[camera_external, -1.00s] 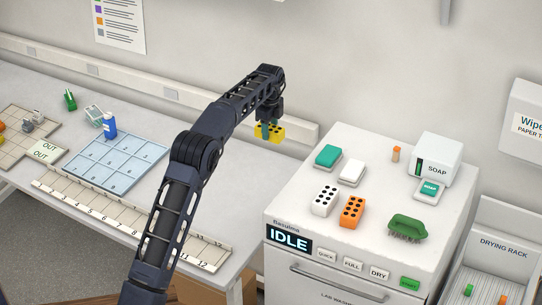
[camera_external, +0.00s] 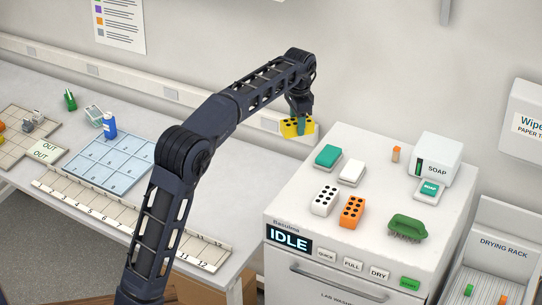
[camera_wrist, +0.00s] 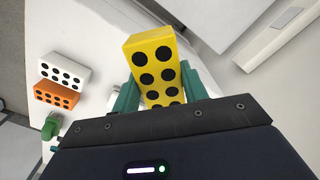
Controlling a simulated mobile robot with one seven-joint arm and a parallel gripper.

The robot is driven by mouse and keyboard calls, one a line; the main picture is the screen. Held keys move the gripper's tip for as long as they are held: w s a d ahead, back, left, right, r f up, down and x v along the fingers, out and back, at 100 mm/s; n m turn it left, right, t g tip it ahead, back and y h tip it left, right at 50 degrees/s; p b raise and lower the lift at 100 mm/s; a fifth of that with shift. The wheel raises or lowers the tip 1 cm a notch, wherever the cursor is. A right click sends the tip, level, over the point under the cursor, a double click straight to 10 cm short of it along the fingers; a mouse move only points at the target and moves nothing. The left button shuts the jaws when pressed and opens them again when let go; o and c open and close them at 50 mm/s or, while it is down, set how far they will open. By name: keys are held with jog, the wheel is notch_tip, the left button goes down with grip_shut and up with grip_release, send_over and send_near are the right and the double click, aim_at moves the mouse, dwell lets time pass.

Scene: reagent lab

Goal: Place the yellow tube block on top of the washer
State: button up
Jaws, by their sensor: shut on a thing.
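The yellow tube block (camera_external: 291,127), with black round holes, is held in my gripper (camera_external: 299,125). In the wrist view the block (camera_wrist: 155,62) sits between the two teal fingers of my gripper (camera_wrist: 160,95), which are shut on its sides. The block is in the air near the back left corner of the washer, and its height above the top cannot be told exactly. The washer (camera_external: 350,240) is a white cabinet with an IDLE display on its front. Its top also shows in the wrist view (camera_wrist: 95,30).
Bare top lies between the blocks and the brush.

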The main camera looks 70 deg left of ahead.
aim_at(297, 198)
jog(key=s+d+r+n, duration=0.3)
jog(key=d+r+n, duration=0.1)
jog(key=d, duration=0.4)
jog(key=s+d+r+n, duration=0.2)
jog(key=d+r+n, duration=0.25)
jog(key=d, duration=0.45)
jog(key=shift+m, duration=0.45)
notch_tip(297, 198, down, 19)
jog(key=shift+s+a+f, duration=0.15)
jog(key=o, duration=1.1)
jog(key=shift+f, duration=0.15)
jog(key=shift+c, duration=0.2)
